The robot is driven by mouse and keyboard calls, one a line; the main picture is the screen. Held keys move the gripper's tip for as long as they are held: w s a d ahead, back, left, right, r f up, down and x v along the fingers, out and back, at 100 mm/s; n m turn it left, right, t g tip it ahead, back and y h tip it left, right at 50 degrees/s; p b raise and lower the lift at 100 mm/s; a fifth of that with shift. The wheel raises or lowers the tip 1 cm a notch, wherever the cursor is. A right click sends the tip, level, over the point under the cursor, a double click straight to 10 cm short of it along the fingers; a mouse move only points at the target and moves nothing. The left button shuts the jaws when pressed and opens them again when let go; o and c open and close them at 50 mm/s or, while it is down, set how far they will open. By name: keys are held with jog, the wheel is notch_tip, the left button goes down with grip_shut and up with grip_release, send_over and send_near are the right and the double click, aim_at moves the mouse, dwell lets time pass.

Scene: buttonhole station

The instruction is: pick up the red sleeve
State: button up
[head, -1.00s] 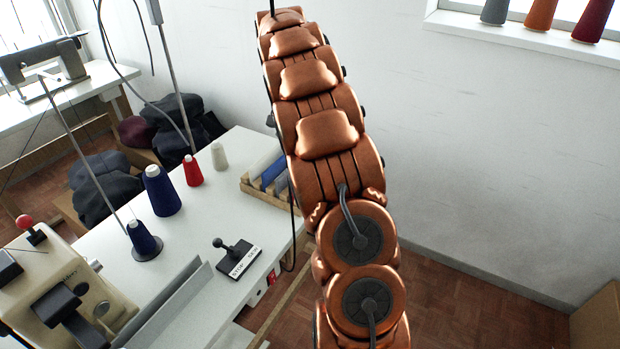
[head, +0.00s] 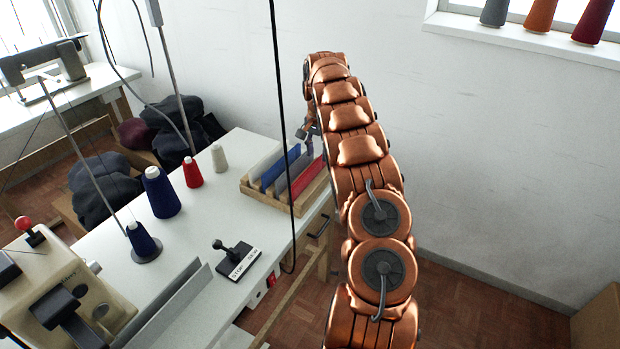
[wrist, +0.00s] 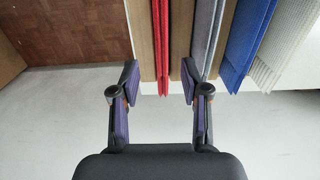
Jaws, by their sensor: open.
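The red sleeve (head: 307,178) stands on edge in a wooden rack (head: 262,198) at the far right end of the white table. In the wrist view the red sleeve (wrist: 163,50) shows as a narrow strip between wooden slats, its near end at the gap between my fingertips. My gripper (wrist: 160,82) is open and empty, with one finger to each side of the red sleeve's line. In the head view my gripper (head: 308,130) is small and partly hidden by my arm, just above and behind the rack. Contact with the sleeve cannot be told.
To the right of the red one in the wrist view are a pale grey sleeve (wrist: 208,35), a blue sleeve (wrist: 243,45) and a white sleeve (wrist: 290,45). Thread cones, including a red cone (head: 193,172), stand left of the rack. A dark cable (head: 281,120) hangs in front of it.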

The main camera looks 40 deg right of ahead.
aim_at(316, 160)
jog(key=shift+w+a+f+p, duration=0.1)
jog(key=shift+f+p, duration=0.35)
jog(key=shift+f, duration=0.9)
jog(key=shift+w+f+p, duration=0.1)
jog(key=shift+f+p, duration=0.35)
jog(key=shift+f, duration=0.85)
grip_shut()
